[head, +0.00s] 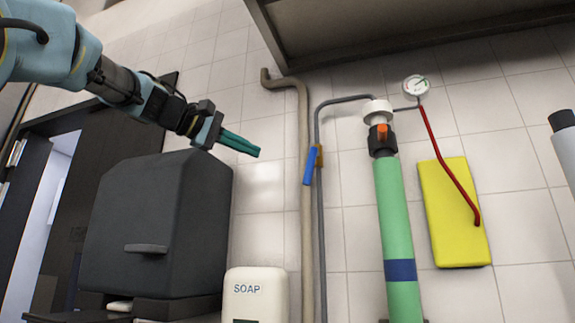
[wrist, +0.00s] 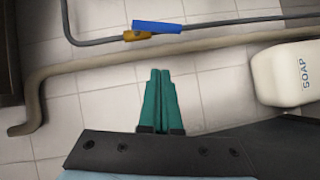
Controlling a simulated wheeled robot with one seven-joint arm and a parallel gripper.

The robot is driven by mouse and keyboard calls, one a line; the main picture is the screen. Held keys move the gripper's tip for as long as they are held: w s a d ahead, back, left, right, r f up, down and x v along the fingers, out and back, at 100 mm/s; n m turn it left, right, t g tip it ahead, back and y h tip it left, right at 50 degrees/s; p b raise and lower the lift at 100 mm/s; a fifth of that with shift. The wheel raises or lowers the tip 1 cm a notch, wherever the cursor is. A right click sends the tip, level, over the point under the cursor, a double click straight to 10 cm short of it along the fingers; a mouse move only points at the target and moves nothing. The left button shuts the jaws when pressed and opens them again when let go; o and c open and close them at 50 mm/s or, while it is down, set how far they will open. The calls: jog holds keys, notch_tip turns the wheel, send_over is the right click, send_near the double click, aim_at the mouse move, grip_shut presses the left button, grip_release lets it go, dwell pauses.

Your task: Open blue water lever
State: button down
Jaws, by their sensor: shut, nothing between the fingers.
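The blue water lever (head: 310,166) sits on a brass-coloured valve (head: 319,156) on a thin grey pipe (head: 317,210) against the tiled wall. In the head view the lever points downward along the pipe. In the wrist view the blue lever (wrist: 158,26) lies nearly in line with the pipe, beyond the fingertips. My gripper (head: 258,152) has green fingers, shut and empty, to the left of the lever and apart from it. The closed fingers (wrist: 159,72) also show in the wrist view, with the beige pipe between them and the lever in the picture.
A thick beige pipe (head: 305,120) runs beside the grey one. A white soap dispenser (head: 255,290) and a dark grey box (head: 155,220) stand below my arm. A green cylinder (head: 395,220), a gauge (head: 416,86) and a yellow panel (head: 450,230) are to the right.

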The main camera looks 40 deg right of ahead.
aim_at(312, 168)
jog(key=s+d+f+p, duration=0.2)
jog(key=d+p, duration=0.2)
jog(key=d, duration=0.6)
jog(key=shift+s+d, duration=0.25)
jog(key=shift+s, duration=0.15)
jog(key=shift+f, duration=0.2)
jog(key=n+h+b, duration=0.1)
jog(key=b, duration=0.2)
jog(key=s+f+n+b, duration=0.1)
jog(key=b, duration=0.3)
jog(key=shift+s+d+h, duration=0.1)
jog(key=shift+d+h, duration=0.25)
jog(key=shift+h, duration=0.05)
